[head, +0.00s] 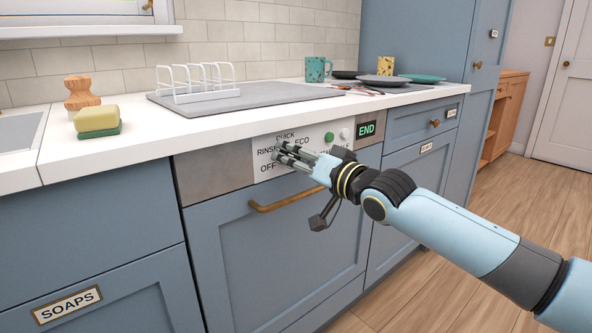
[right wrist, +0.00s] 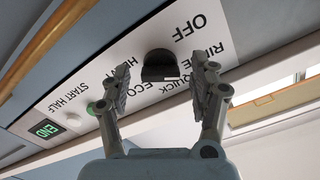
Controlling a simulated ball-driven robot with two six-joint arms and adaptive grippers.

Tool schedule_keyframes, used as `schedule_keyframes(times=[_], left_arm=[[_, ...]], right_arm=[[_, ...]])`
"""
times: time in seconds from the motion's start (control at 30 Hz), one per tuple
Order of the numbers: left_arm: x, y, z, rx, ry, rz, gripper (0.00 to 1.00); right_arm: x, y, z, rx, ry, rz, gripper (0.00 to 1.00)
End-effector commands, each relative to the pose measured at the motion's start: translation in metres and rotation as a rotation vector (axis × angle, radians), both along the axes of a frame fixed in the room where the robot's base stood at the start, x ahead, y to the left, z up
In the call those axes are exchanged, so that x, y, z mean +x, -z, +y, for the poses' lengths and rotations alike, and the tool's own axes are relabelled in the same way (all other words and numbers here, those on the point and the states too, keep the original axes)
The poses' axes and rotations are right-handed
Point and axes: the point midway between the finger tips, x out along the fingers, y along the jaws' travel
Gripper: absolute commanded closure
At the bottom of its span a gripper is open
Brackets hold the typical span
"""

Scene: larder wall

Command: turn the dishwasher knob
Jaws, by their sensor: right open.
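The dishwasher knob (right wrist: 160,66) is a dark, rounded piece on the white label panel (right wrist: 195,35) in the right wrist view. It lies between the two fingertips of my right gripper (right wrist: 165,75), which is open; I cannot tell whether either finger touches it. In the head view my right gripper (head: 283,153) reaches in from the right to the dishwasher's control panel (head: 262,170) and hides the knob there. The panel carries the words OFF, RINSE, QUICK and ECO. A green button (head: 329,137) and a lit END display (head: 367,129) are to the right. My left gripper is not in view.
A brass handle (head: 290,201) crosses the dishwasher door just below my right gripper. The white counter edge (head: 220,142) overhangs the panel.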

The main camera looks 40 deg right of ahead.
Motion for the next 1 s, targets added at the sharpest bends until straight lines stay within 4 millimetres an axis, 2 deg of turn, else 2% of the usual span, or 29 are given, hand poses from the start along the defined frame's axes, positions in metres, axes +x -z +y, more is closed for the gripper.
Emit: schedule_keyframes(times=[0.3,0.73,1.0], left_arm=[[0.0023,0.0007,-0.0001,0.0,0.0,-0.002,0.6],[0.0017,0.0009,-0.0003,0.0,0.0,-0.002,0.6],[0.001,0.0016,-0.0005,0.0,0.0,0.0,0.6]], right_arm=[[0.0018,-0.0014,0.0003,-0.001,-0.001,-0.001,0.38],[0.0016,-0.0005,0.0003,0.0,-0.001,0.0,0.94],[0.0015,-0.0001,0.0003,-0.028,0.0,-0.002,0.94]])
